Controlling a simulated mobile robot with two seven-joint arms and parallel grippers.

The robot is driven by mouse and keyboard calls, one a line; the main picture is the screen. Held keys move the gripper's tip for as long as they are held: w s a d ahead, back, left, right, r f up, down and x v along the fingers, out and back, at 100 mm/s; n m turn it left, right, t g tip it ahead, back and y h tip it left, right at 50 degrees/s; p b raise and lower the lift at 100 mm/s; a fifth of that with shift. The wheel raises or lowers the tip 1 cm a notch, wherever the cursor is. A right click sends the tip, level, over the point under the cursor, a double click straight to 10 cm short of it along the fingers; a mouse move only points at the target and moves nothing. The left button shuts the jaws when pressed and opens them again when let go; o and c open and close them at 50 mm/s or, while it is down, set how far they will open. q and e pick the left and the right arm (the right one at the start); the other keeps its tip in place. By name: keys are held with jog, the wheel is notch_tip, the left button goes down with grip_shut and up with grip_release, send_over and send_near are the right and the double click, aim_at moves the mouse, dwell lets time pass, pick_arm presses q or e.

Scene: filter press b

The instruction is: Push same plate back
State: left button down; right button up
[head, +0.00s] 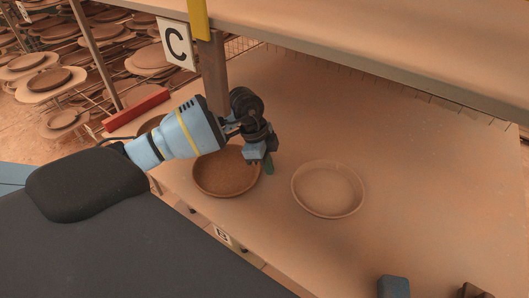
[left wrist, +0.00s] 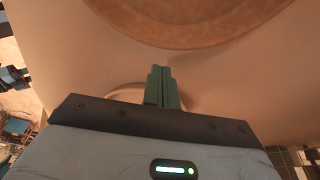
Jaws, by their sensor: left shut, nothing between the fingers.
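A dark brown round plate (head: 222,178) lies on the table, partly behind my left gripper. A paler, dusty round plate (head: 328,188) lies to its right. My left gripper (head: 269,168) points down between the two plates, close to the brown plate's right rim. Its green fingers are shut and empty. In the left wrist view the shut fingers (left wrist: 162,72) point toward a large brown plate (left wrist: 205,25) at the top, with bare surface showing between. A rim of another round plate (left wrist: 125,92) shows partly behind the fingers. I cannot tell whether the fingers touch a plate.
Another dark plate (head: 152,124) is mostly hidden behind my left arm. A grey post (head: 213,75) and an overhead shelf (head: 400,45) stand above the table (head: 420,190). A red block (head: 137,108) lies at the left edge.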

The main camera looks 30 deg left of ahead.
pick_arm(q)
jog(key=shift+x, duration=1.1)
jog(key=d, duration=0.1)
jog(key=w+d, duration=0.1)
jog(key=d, duration=0.1)
jog(key=shift+w+d, duration=0.25)
jog(key=shift+d, duration=0.15)
pick_arm(e)
jog(key=shift+w+d+r, duration=0.2)
jog(key=shift+w, duration=0.05)
